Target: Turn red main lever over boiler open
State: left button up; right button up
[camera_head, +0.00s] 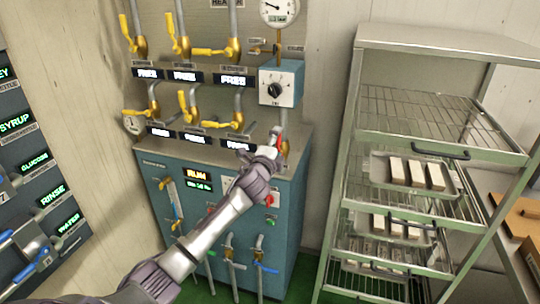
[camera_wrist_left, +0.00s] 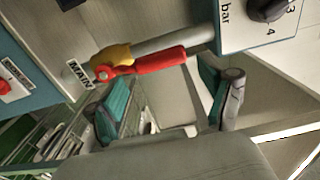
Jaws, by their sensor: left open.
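The red main lever (camera_wrist_left: 150,62) sits on a yellow valve body (camera_wrist_left: 112,57) beside a grey pipe, next to a "MAIN" label (camera_wrist_left: 80,73) in the left wrist view. The lever lies along the pipe. In the head view the lever (camera_head: 277,142) shows as a small red piece above the boiler cabinet (camera_head: 285,215), partly hidden by my gripper. My left gripper (camera_head: 265,156) is at the lever. In the left wrist view its teal-padded fingers (camera_wrist_left: 160,98) are apart, with the lever just beyond them; I cannot tell whether they touch it. My right gripper is not in view.
A box with a black knob (camera_head: 275,87) and a gauge (camera_head: 280,12) are above the lever. Several yellow-handled valves (camera_head: 183,46) are to the left. A metal rack (camera_head: 352,150) with trays of bars stands to the right. A control panel (camera_head: 30,170) is at far left.

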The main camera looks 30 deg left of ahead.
pick_arm(q)
jog(key=v, duration=0.8)
jog(key=s+f+n+g+h+b, duration=0.1)
jog(key=s+f+n+g, duration=0.15)
jog(key=f, duration=1.35)
jog(key=s+f+n+g, duration=0.2)
jog(key=s+f+g, duration=0.2)
jog(key=f, duration=1.2)
jog(key=s+d+f+n+g+h, duration=0.1)
jog(key=s+d+f+n+g, duration=0.1)
jog(key=s+f, duration=0.7)
jog(key=s+d+f+n+g, duration=0.1)
jog(key=s+d+f+g, duration=0.15)
jog(key=s+f, duration=0.65)
jog(key=s+d+f+n+g, duration=0.1)
jog(key=s+d+f+g, duration=0.1)
jog(key=s+f, duration=0.4)
jog(key=s+d+f+n+g+h+b, duration=0.1)
jog(key=s+d+f, duration=0.3)
jog(key=s, duration=1.1)
jog(key=s+d+f+n+g+h+b, duration=0.1)
jog(key=s+d+f+n+g, duration=0.1)
jog(key=s+f, duration=0.6)
jog(key=s+d+n, duration=0.1)
jog(key=s, duration=0.2)
jog(key=shift+d+g, duration=0.15)
jog(key=shift+g, duration=0.15)
